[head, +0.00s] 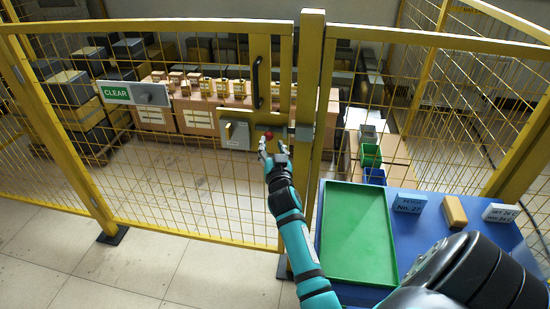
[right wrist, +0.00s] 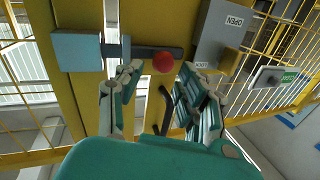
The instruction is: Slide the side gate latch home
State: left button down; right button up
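The side gate's latch is a grey plate (head: 237,131) with a dark bolt bar (right wrist: 148,52) and a red knob (head: 268,135). The knob also shows in the right wrist view (right wrist: 163,62). A grey-blue keeper block (head: 304,135) sits on the yellow post; it shows at left in the wrist view (right wrist: 77,50). The plate reads OPEN in the wrist view; a second label is too small to read surely. My right gripper (head: 273,147) is open just below the knob, which shows between its spread fingertips (right wrist: 160,76). Contact cannot be told. My left gripper is out of view.
A black handle (head: 256,82) stands above the latch. A green CLEAR sign (head: 116,93) hangs on the mesh to the left. At right, a blue bench (head: 430,228) carries a green tray (head: 357,235) and small blocks. Boxes stand behind the fence.

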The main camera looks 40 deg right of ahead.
jog(key=v, duration=0.6)
dwell(0.4)
